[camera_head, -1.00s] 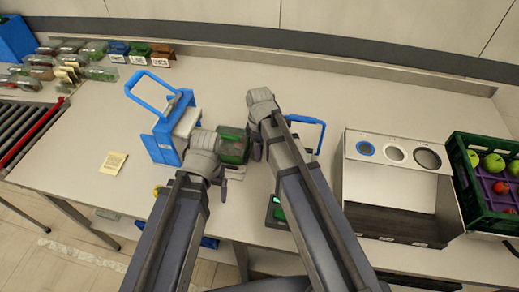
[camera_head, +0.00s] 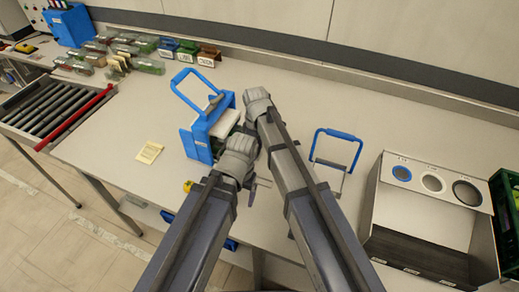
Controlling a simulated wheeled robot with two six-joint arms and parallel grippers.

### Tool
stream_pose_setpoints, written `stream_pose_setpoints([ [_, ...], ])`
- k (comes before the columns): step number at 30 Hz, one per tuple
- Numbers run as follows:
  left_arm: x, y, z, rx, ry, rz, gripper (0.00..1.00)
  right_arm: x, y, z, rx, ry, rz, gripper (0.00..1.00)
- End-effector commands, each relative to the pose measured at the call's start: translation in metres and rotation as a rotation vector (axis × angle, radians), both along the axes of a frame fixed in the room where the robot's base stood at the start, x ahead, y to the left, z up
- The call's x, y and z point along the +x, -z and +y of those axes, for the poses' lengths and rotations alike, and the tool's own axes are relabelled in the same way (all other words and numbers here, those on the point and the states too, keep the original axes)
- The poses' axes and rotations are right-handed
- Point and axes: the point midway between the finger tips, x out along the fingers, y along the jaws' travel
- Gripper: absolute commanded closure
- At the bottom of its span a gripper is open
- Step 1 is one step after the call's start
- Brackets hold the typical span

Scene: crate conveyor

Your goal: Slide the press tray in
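The blue press (camera_head: 196,143) stands on the table left of centre, with its looped blue handle raised. A whitish block shows in its right side. No tray can be made out clearly; the area right of the press is covered by my arms. My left gripper (camera_head: 246,183) is close to the press's right side, its fingers mostly hidden by the wrist. My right gripper (camera_head: 263,152) is beside it, mostly hidden behind its own arm. Whether either is open or holds something cannot be seen.
A blue handle on grey legs (camera_head: 338,135) stands right of my arms. A grey box with round holes (camera_head: 420,225) and a green crate (camera_head: 507,195) are at the right. A roller conveyor (camera_head: 45,108) is at the left.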

Motion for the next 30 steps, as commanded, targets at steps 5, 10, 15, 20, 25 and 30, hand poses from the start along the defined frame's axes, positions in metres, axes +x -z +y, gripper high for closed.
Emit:
stream_pose_setpoints([
  [5,0.000,0.000,0.000,0.000,0.000,0.000,0.13,0.000,0.000,0.000,0.000,0.000,-0.001,0.31],
  [10,0.000,0.000,0.000,0.000,0.000,0.000,0.13,0.000,0.000,0.000,0.000,0.000,0.000,0.15],
  [15,0.000,0.000,0.000,0.000,0.000,0.000,0.13,0.000,0.000,0.000,0.000,0.000,0.000,0.15],
  [20,0.000,-0.003,0.000,0.000,0.000,0.000,0.13,0.000,-0.003,0.000,0.000,0.000,0.000,0.15],
  [25,0.000,-0.014,0.000,0.000,0.000,0.000,0.13,0.000,-0.014,0.000,0.000,0.000,0.000,0.15],
  [30,0.000,-0.033,0.000,0.000,0.000,0.000,0.13,0.000,-0.033,0.000,0.000,0.000,0.000,0.15],
])
